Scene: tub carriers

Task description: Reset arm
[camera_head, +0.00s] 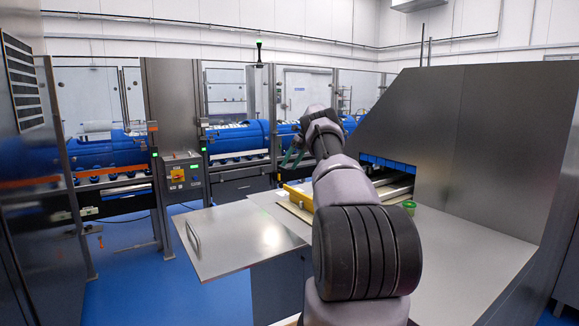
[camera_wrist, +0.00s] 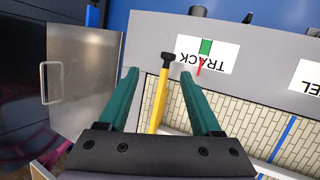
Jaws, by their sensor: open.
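My arm rises in the middle of the head view and reaches forward over a grey worktop (camera_head: 455,240). My gripper (camera_head: 293,155) shows its green fingers partly behind the arm. In the wrist view my gripper (camera_wrist: 155,75) is open, its two green fingers wide apart. A yellow bar with a black end (camera_wrist: 161,95) shows between the fingers in the picture, at a lower level as far as I can tell. Nothing is held.
A grey hinged panel with a handle (camera_head: 240,240) juts out at the left of the worktop. A large metal hood (camera_head: 490,130) stands on the right. A small green ring (camera_head: 409,206) sits on the worktop. Blue cylinders (camera_head: 110,150) line the back.

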